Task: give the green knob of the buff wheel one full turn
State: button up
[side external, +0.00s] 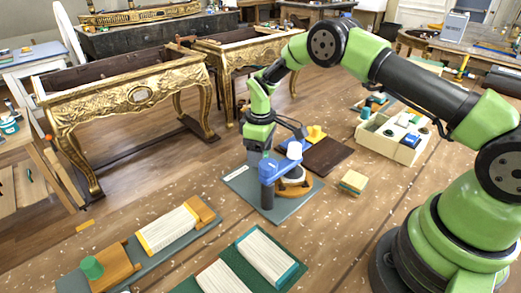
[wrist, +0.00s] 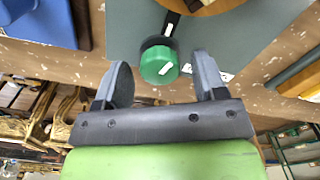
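The green knob (wrist: 159,64) shows in the wrist view, round, with a white mark on its face and a dark collar. A short black crank joins it to the tan-orange buff wheel (wrist: 215,6), of which only the edge shows there. In the side external view the wheel (side external: 294,186) sits on a grey base plate (side external: 240,183), beside a blue housing (side external: 281,165). My gripper (wrist: 164,78) is open, its two fingers on either side of the knob in the picture, with gaps on both sides. The knob is hidden in the side external view.
A dark brown board (side external: 328,155) and a small yellow-green block (side external: 354,182) lie to the right of the plate. A cream divided tray (side external: 385,142) stands farther right. Brush-like pads (side external: 168,229) lie at the front left. Gilt tables (side external: 125,92) stand behind.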

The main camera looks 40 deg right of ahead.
notch_tip(320, 180, up, 10)
dwell(0.6)
notch_tip(320, 180, down, 10)
jog(key=n, duration=0.5)
jog(key=shift+n, duration=0.4)
jog(key=c, duration=0.9)
